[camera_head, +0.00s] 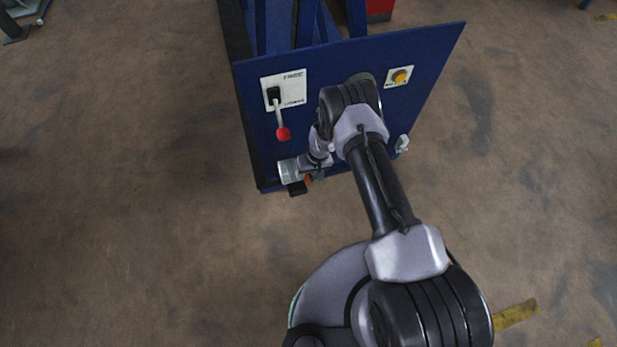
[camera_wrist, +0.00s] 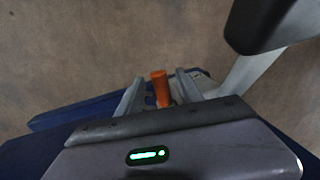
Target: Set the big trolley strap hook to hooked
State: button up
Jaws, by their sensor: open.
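An orange upright piece (camera_wrist: 160,85), likely part of the strap hook, stands between the two fingers of my gripper (camera_wrist: 161,92) in the wrist view. The fingers are open, one on each side of it, with visible gaps. A small grey part shows beside its lower end. In the head view a bit of orange (camera_head: 308,179) shows at the lower edge of the blue trolley panel (camera_head: 345,75), beside my wrist. My arm and gripper hide most of that spot. I cannot tell the hook's position.
The panel carries a lever with a red knob (camera_head: 283,134) on a white plate, a yellow knob (camera_head: 400,76) at upper right and a small pale fitting (camera_head: 402,144) at the right edge. Blue frame posts rise behind.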

grip_shut()
dwell(1.4)
